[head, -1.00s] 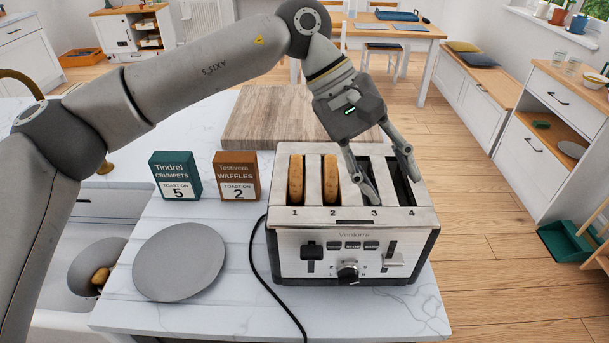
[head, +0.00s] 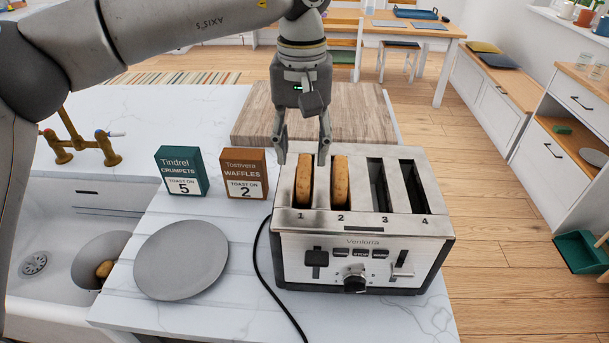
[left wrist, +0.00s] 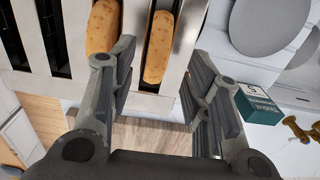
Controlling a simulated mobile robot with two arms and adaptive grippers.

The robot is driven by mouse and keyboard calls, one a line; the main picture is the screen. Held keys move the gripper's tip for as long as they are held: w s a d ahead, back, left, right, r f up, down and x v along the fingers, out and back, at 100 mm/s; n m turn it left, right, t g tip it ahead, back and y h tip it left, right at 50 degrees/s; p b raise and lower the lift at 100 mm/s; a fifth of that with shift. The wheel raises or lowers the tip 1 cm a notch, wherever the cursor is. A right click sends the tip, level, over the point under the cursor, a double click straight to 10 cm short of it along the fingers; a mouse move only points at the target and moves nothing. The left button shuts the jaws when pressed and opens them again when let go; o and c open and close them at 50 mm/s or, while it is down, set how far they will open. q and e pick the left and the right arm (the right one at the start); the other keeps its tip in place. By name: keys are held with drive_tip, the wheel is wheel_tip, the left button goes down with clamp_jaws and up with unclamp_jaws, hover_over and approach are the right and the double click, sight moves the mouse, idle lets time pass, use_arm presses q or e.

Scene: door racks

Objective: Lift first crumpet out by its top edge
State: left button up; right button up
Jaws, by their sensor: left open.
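The four-slot toaster (head: 350,222) stands on the counter. The first crumpet (head: 304,184) sticks up from slot 1, and the second crumpet (head: 340,182) from slot 2; slots 3 and 4 look empty. My left gripper (head: 302,160) is open, pointing down at the far end of slot 1, and holds nothing. In the left wrist view its fingers (left wrist: 160,62) lie on either side of the line of the first crumpet (left wrist: 158,48), with the second crumpet (left wrist: 103,28) outside them. I cannot tell whether a finger touches the toaster. My right gripper is out of view.
A wooden board (head: 350,112) lies behind the toaster. A green crumpet box (head: 182,173), an orange-brown waffle box (head: 244,174) and a grey plate (head: 182,260) are to its left. The black cord (head: 260,268) runs beside the toaster.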

sight(304, 159)
use_arm(q)
wheel_tip(304, 159, down, 4)
drive_tip(key=shift+w+d+f+p, duration=0.1)
drive_tip(key=shift+w+d+p, duration=0.05)
drive_tip(key=shift+p, duration=0.35)
clamp_jaws()
